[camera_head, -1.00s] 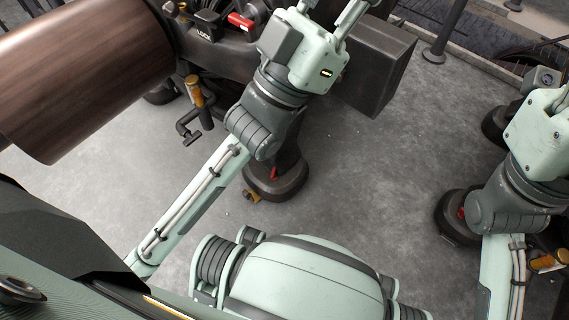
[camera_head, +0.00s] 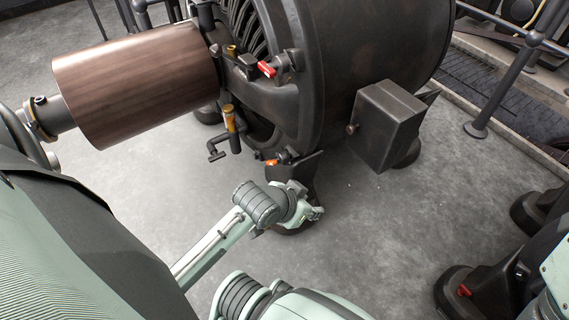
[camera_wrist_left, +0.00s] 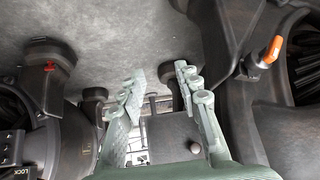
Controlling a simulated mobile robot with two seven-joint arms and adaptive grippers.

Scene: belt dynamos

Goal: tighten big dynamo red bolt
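The big dynamo (camera_head: 380,45) is a large dark drum at the top of the head view. A red bolt or handle (camera_head: 266,69) sits on its near face, and an orange-red one (camera_head: 272,162) sits lower, near its foot. An orange-red handle (camera_wrist_left: 273,50) also shows at the right of the left wrist view, on dark metal. My left gripper (camera_head: 312,212) is low by the dynamo's foot, below and right of the lower handle. Its fingers (camera_wrist_left: 165,92) are spread, with nothing between them. My right gripper is not visible.
A brown roller (camera_head: 140,85) is at the left of the dynamo. A dark box (camera_head: 388,125) juts from its right side. Another machine foot with a red handle (camera_head: 464,290) stands at lower right. A railing (camera_head: 490,85) runs at upper right. Grey floor is open between.

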